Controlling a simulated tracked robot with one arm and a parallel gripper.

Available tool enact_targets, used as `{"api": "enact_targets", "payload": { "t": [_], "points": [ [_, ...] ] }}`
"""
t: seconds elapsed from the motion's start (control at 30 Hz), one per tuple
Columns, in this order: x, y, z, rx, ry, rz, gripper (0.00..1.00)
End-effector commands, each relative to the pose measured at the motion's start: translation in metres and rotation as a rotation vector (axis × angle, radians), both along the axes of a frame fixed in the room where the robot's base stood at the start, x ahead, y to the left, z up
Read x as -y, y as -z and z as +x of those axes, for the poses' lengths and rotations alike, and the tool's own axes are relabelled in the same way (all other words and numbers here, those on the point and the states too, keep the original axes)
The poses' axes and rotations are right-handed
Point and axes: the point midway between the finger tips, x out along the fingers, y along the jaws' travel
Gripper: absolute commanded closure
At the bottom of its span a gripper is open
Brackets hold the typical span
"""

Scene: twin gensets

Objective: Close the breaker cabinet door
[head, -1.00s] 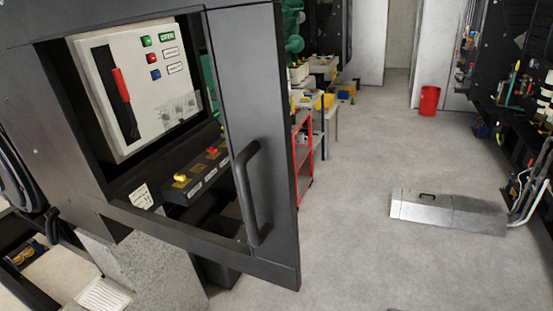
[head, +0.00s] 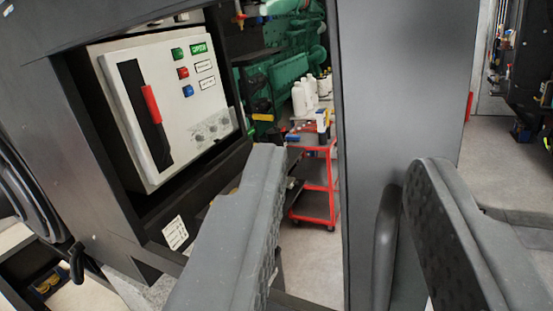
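The breaker cabinet door (head: 405,90) shows as a tall dark grey panel right of centre in the head view. It stands open, with a gap to its left showing the room behind. Its dark bar handle (head: 384,245) is upright near the bottom, between my fingers in the picture and close to the right one. My gripper (head: 348,160) is open, its two grey fingers wide apart and empty. I cannot tell whether a finger touches the handle. The white breaker box (head: 165,105) with a red-tipped lever (head: 152,105) sits in the dark cabinet (head: 95,160) at left.
A red cart (head: 318,185) with bottles on top stands behind the door, before green machinery (head: 290,75). Grey floor (head: 500,185) is visible at right. Dark equipment (head: 530,70) lines the far right edge.

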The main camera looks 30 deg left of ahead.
Motion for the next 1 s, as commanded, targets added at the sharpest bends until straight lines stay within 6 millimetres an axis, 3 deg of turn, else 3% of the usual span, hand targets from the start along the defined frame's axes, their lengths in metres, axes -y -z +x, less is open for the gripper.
{"api": "enact_targets", "payload": {
  "t": [0.03, 0.2, 0.4, 0.5, 0.73, 1.0],
  "points": [
    [-0.019, 0.01, 0.007, -0.008, 0.02, 0.011, 0.65],
    [-0.04, 0.057, 0.015, -0.028, 0.2, -0.002, 0.65],
    [-0.039, 0.112, 0.0, -0.085, 0.407, -0.109, 0.65],
    [-0.035, 0.128, -0.009, -0.104, 0.472, -0.153, 0.65],
    [-0.028, 0.137, -0.007, -0.115, 0.518, -0.184, 0.65],
    [-0.017, 0.139, 0.032, -0.117, 0.518, -0.185, 0.65]
  ]
}}
